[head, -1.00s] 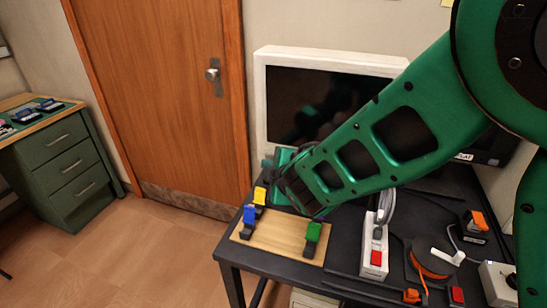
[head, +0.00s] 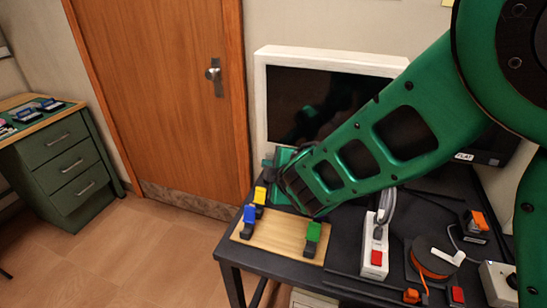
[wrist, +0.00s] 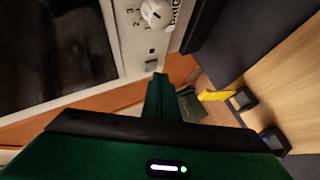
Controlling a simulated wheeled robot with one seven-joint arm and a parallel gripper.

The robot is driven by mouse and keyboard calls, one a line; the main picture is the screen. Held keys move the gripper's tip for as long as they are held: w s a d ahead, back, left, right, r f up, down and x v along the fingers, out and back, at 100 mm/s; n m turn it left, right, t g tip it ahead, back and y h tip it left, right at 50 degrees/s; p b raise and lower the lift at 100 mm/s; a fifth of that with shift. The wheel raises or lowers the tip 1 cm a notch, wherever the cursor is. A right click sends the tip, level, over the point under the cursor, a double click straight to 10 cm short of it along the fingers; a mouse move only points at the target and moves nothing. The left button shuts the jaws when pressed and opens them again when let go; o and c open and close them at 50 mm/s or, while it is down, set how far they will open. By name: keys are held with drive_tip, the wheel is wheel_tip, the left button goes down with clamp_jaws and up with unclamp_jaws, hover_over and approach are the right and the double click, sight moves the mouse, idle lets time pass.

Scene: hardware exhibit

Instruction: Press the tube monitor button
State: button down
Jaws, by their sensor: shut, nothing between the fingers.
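The tube monitor (head: 259,110) has a pale frame and a dark screen, and stands at the back of the black table. In the wrist view, its front panel (wrist: 130,35) carries a white knob (wrist: 156,12) with numbers around it. A small grey square button (wrist: 152,65) sits below the knob. My gripper (wrist: 160,78) is shut and empty, with its green fingertips just below the button in the picture. I cannot tell whether they touch it. In the head view, my arm covers the monitor's lower right part, and the button is hidden.
A wooden board (head: 275,240) with blue (head: 249,214), yellow (head: 260,195) and green (head: 313,232) clamp-like pieces lies at the table's front left. To its right are a power strip with a red switch (head: 377,258) and an orange-and-black spool (head: 432,258).

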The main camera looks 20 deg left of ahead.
drive_tip(key=shift+w, duration=0.35)
drive_tip(key=shift+w, duration=0.15)
idle(0.4)
drive_tip(key=shift+s, duration=0.65)
drive_tip(key=s, duration=0.6)
drive_tip(key=shift+a, duration=0.25)
idle(0.4)
